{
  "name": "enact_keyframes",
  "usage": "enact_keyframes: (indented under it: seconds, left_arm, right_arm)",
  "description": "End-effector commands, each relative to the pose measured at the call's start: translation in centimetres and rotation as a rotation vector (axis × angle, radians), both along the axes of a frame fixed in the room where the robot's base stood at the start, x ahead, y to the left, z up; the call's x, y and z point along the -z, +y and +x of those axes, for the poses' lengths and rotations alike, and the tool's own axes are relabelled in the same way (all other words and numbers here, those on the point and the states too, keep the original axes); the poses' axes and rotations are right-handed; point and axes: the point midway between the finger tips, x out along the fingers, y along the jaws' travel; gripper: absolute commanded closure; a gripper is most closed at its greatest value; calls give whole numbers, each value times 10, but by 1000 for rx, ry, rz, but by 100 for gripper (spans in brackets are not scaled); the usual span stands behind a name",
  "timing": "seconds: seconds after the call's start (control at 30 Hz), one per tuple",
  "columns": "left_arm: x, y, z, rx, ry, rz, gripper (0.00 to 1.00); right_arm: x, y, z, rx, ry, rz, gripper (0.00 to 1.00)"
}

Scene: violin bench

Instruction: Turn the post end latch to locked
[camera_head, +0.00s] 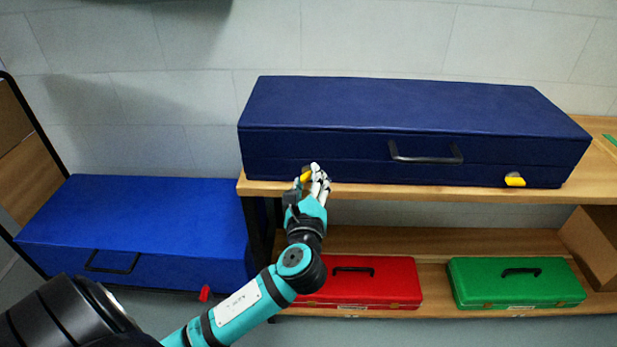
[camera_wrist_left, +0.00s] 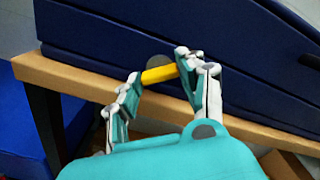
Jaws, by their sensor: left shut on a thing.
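A long dark blue case (camera_head: 400,115) lies closed on the wooden bench, with a black handle on its front. A yellow latch (camera_head: 306,175) sits at the left end of its front face. My left gripper (camera_head: 314,172) is shut on this latch. In the left wrist view the yellow lever (camera_wrist_left: 158,75) spans between the fingertips of my left gripper (camera_wrist_left: 160,82), with a round grey plate behind it. Part of the lever is hidden by the fingers. A second yellow latch (camera_head: 515,180) sits at the right end of the front, lying roughly level. I cannot tell which is the post end.
A brighter blue case (camera_head: 140,215) with a red latch (camera_head: 204,293) stands lower at left. A red case (camera_head: 375,290) and a green case (camera_head: 515,290) lie on the shelf below. The bench edge (camera_head: 400,191) runs just beneath the gripped latch.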

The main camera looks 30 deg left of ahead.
Motion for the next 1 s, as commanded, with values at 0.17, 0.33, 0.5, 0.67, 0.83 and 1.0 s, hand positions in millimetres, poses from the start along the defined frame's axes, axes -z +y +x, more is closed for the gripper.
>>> enact_keyframes:
  seconds: [0.17,0.33,0.5,0.67,0.83,1.0]
  left_arm:
    - [1,0,0,-3,-85,-145,92]
    - [1,0,0,-3,-170,-283,92]
    - [2,0,0,-4,-254,-420,92]
    - [2,0,0,-4,-327,-539,92]
    - [2,0,0,-4,-393,-645,92]
    - [2,0,0,-4,-440,-721,92]
  right_arm:
    - [11,0,-3,-1,5,0,100]
    - [15,0,-4,-1,7,-1,100]
    - [14,0,-3,-1,5,0,100]
    - [10,0,-2,-1,2,0,100]
    - [5,1,0,-1,2,0,100]
    - [-3,2,2,-1,-4,3,100]
